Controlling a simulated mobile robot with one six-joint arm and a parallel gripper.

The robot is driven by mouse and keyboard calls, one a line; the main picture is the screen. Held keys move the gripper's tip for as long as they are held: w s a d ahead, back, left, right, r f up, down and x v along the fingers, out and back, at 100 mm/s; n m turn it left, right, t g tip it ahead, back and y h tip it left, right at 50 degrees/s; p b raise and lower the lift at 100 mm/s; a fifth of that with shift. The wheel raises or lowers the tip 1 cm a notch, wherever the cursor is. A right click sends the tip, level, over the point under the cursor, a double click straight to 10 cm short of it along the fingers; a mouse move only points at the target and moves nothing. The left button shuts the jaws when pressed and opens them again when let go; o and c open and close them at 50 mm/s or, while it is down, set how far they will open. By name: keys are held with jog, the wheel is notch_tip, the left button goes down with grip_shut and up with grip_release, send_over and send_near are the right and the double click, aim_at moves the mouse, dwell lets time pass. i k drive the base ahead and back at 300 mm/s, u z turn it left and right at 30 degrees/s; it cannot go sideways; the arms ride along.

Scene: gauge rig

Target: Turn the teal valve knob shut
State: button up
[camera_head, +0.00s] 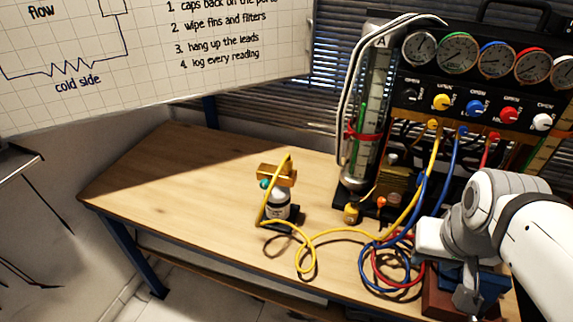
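The small teal valve knob (265,184) is on the left side of a brass block (277,175) on top of a small white and dark bottle (278,205). The bottle stands upright on the wooden bench, with a yellow hose running over the brass block. The knob is small here, and its turn position cannot be read. My white and grey arm comes in from the right. My gripper (467,297) is low at the right, well apart from the knob, and its fingers are not clear enough to tell open from shut.
A gauge rig (468,87) with several dials and coloured knobs stands at the bench's back right. Yellow, blue and red hoses (390,262) coil on the bench between the bottle and my arm. The bench's left part (165,185) is clear.

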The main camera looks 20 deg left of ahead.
aim_at(264, 184)
jog(key=k, duration=0.9)
jog(key=u, duration=0.5)
jog(key=i, duration=1)
jog(key=z, duration=0.05)
